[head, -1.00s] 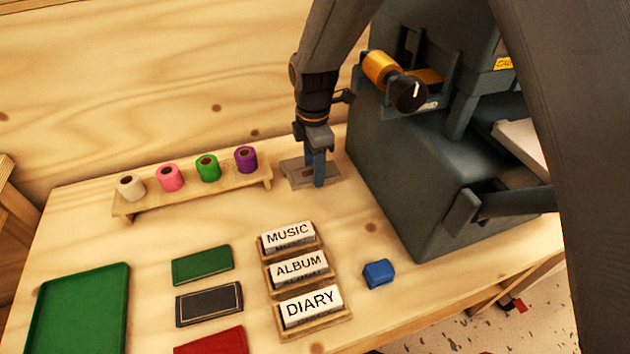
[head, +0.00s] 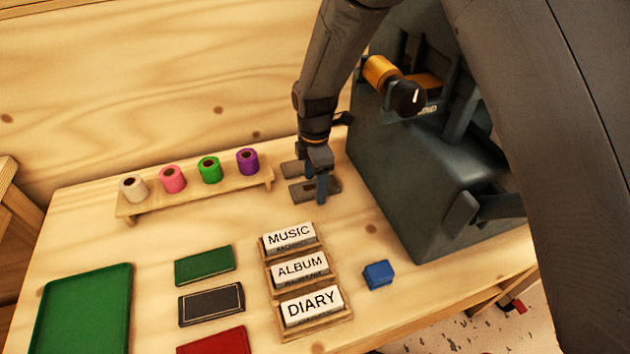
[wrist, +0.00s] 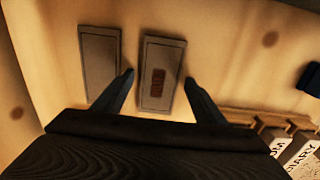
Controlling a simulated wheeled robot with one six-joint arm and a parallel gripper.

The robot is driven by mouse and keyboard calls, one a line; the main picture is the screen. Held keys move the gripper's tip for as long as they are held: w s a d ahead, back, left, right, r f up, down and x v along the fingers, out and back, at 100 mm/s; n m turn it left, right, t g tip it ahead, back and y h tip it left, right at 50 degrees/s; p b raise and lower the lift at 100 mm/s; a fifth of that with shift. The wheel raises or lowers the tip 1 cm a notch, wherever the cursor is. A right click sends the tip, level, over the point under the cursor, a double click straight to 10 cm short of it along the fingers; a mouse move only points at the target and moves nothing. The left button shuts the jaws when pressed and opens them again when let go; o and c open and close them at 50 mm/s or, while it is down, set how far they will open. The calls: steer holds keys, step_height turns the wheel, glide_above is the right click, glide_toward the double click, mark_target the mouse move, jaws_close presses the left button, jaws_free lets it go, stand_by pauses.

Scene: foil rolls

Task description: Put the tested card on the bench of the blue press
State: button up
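Two flat grey cards lie side by side, a gap between them. The nearer card (head: 298,194) has a brown stamped mark, clear in the wrist view, where this marked card (wrist: 163,60) sits between my fingers. The plain card (head: 289,169) lies behind it, left in the wrist view (wrist: 99,62). My gripper (head: 316,190) is over the marked card. In the wrist view my gripper (wrist: 160,76) is open, with space between each finger and the card. The dark blue-grey press (head: 430,170) stands at right; its bench is hidden behind my arm.
A rack of foil rolls (head: 195,195) stands left of the cards. Labelled blocks in a wooden holder (head: 335,318) and a blue block (head: 378,275) are in front. Coloured cards and a green tray (head: 82,315) lie front left. Table between rack and tray is clear.

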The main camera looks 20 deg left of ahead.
steer(key=shift+r, duration=0.1)
step_height(320, 180, up, 12)
steer(key=b, duration=0.2)
stand_by(0.4)
stand_by(0.4)
